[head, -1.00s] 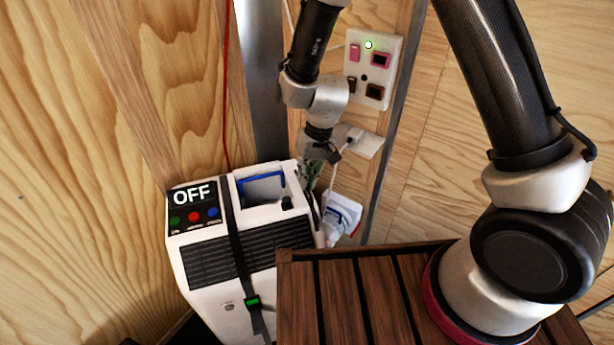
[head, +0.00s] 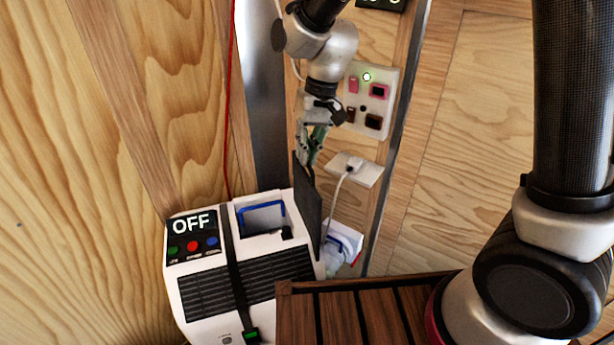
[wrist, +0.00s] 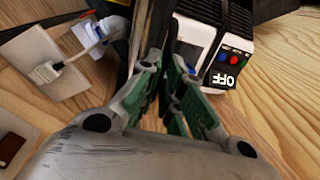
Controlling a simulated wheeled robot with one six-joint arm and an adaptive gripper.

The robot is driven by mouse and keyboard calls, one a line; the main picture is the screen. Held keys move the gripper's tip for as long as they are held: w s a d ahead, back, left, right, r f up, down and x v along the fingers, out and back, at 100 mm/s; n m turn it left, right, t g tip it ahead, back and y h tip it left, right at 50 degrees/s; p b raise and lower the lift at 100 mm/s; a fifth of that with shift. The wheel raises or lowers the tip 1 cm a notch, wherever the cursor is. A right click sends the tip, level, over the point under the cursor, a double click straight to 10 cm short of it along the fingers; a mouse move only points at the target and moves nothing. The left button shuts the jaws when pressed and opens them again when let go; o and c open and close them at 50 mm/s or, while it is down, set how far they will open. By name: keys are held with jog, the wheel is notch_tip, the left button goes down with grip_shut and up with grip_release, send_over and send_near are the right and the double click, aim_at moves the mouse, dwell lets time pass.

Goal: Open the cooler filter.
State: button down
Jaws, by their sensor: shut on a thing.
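The cooler (head: 215,265) is a white box with an OFF display, coloured buttons and a black front grille, at the lower left of the head view. It also shows upside down at the upper right of the wrist view (wrist: 196,38). A thin dark panel (head: 309,207), apparently the filter, stands upright at the cooler's right side and sticks up above its top. My gripper (head: 309,160) is above the cooler's right side, shut on the panel's upper edge. In the wrist view the green-padded fingers (wrist: 172,75) close around this edge. The panel's lower end is partly hidden.
A blue-rimmed opening (head: 262,217) is in the cooler's top, and a black strap (head: 236,270) crosses it. A wall socket with a plug (head: 357,168) and a switch plate (head: 371,98) are close to my gripper. A slatted wooden top (head: 350,310) lies in front.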

notch_tip(320, 180, up, 5)
jog(key=shift+f, duration=0.2)
jog(key=c, duration=1.6)
grip_release()
jog(key=shift+o, duration=0.2)
jog(key=shift+r, duration=0.15)
notch_tip(320, 180, up, 12)
jog(key=d, duration=0.2)
jog(key=shift+w+d+f, duration=0.15)
jog(key=shift+w+f, duration=0.05)
jog(key=shift+w, duration=0.1)
